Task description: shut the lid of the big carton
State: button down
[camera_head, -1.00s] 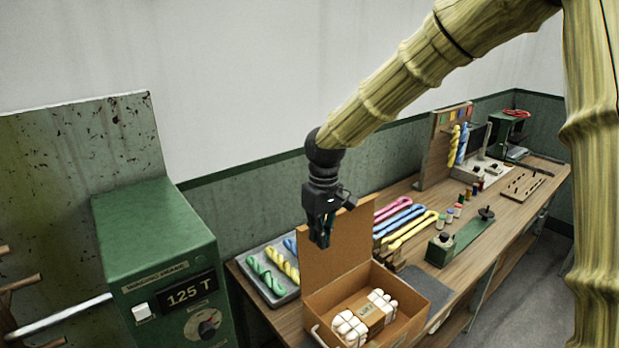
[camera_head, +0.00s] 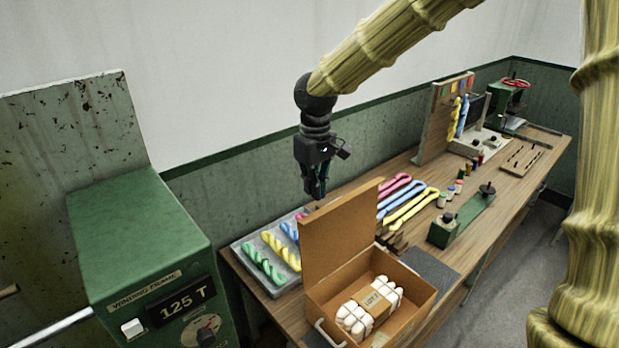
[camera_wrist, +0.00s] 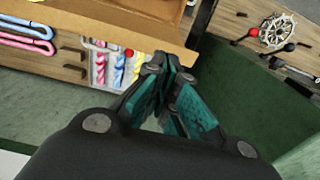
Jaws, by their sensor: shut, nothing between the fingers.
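The big carton (camera_head: 408,325) stands open on the workbench, with white bundles and a labelled block (camera_head: 372,306) inside. Its lid (camera_head: 338,238) stands up, tilted slightly, on the carton's back side. My gripper (camera_head: 318,194) is shut and empty, pointing down just behind the lid's top edge on the wall side. In the wrist view the shut fingers (camera_wrist: 170,85) show teal pads. A brown board edge, likely the lid (camera_wrist: 120,28), crosses above them there. I cannot tell whether the fingers touch the lid.
A grey tray of coloured skeins (camera_head: 255,262) lies left of the carton. Pink, blue and yellow hanks (camera_head: 412,208) lie to its right, with a green stand (camera_head: 462,218) further along. The wall is close behind my gripper.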

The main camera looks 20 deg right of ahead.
jog(key=w+f, duration=0.1)
jog(key=f, duration=0.2)
jog(key=w+f+b, duration=0.1)
jog(key=f, duration=0.3)
jog(key=w+f+b, duration=0.1)
jog(key=f, duration=0.3)
jog(key=shift+w+a+f, duration=0.15)
jog(key=shift+f, duration=0.05)
jog(key=shift+s+f+b, duration=0.4)
jog(key=shift+s+f, duration=0.05)
jog(key=shift+f, duration=0.4)
